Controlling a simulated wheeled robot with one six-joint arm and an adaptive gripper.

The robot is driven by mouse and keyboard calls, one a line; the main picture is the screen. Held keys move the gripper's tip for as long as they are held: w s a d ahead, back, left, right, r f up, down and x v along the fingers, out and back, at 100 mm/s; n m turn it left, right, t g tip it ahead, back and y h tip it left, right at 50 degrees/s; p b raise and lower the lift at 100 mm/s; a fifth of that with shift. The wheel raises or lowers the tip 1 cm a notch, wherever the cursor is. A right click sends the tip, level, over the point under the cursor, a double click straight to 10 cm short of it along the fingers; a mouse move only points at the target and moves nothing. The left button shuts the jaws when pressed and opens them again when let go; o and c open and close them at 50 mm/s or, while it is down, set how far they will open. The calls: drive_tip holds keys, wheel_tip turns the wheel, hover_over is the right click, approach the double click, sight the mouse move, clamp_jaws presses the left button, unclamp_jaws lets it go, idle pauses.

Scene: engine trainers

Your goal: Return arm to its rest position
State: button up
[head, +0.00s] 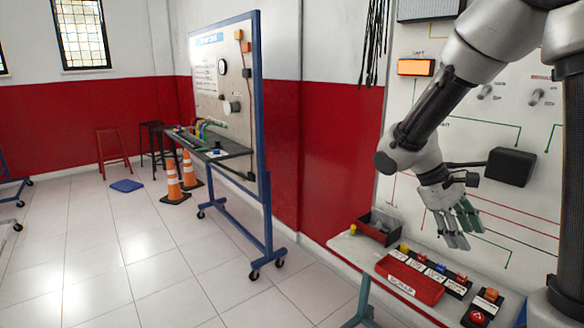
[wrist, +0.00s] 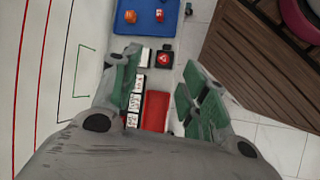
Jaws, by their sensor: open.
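My gripper (head: 461,226) hangs from my arm at the right of the head view, with its fingers pointing down over the trainer shelf. It is in front of the white trainer panel (head: 420,110). In the wrist view my gripper (wrist: 160,98) shows its green-padded fingers spread apart with nothing between them. Below, the red tray (head: 411,278) lies on the shelf; it also shows between the fingers in the wrist view (wrist: 155,110). The gripper is apart from the shelf items.
A dark bin (head: 379,228) and a row of labelled switches (head: 436,272) are on the shelf. A red button box (head: 481,308) sits at its front. A blue-framed trainer board (head: 232,90) and orange cones (head: 173,180) stand left. Tiled floor (head: 90,250) is clear.

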drive_tip(key=s+a+r+m+t+y, duration=0.1)
drive_tip(key=s+r+m+t+y, duration=0.4)
drive_tip(key=s+r, duration=0.5)
drive_tip(key=s+t+y, duration=0.1)
drive_tip(key=s+t, duration=0.1)
drive_tip(key=s, duration=0.1)
drive_tip(key=shift+s+a, duration=0.25)
drive_tip(key=shift+a, duration=0.1)
